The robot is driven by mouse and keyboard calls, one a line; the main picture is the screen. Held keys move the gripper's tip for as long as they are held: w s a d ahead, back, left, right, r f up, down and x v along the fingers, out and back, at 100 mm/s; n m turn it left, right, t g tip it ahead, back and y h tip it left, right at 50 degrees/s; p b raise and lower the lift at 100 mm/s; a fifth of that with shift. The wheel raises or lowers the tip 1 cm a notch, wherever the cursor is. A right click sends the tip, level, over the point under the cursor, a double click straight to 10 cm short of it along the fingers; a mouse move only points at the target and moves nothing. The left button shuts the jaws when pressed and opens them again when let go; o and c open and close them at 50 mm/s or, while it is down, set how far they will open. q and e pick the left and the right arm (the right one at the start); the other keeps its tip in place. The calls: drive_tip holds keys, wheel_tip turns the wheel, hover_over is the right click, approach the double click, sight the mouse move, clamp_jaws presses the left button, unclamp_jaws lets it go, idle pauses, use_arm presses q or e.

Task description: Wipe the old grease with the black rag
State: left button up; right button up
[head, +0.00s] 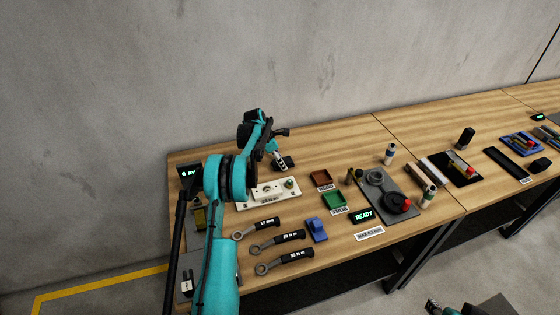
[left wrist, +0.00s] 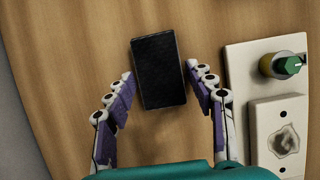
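The black rag (left wrist: 158,84), a dark folded block, lies on the wooden bench; it also shows in the head view (head: 288,163). My left gripper (left wrist: 159,72) is open, with its purple-padded fingers on either side of the rag and small gaps visible. A cream plate (left wrist: 239,91) is right of the rag, bearing a green-capped fitting (left wrist: 287,65) and a grey-brown grease smear (left wrist: 285,141) on a raised square. In the head view the plate (head: 247,200) is partly behind my arm. My right gripper (head: 433,306) is at the bottom edge, too small to read.
Several wrenches (head: 278,240), a blue block (head: 316,229), a red tray (head: 321,177) and a green tray (head: 333,200) are near the plate. A grey board (head: 378,190) with round parts and bottles stands right. Bare wood lies behind the rag.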

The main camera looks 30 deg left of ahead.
use_arm(q)
drive_tip(key=shift+r, duration=0.15)
idle(0.5)
drive_tip(key=shift+r, duration=0.25)
drive_tip(key=c, duration=1)
drive_tip(key=shift+o, duration=0.2)
drive_tip(key=shift+r+p, duration=1.65)
drive_tip(key=shift+r, duration=1.35)
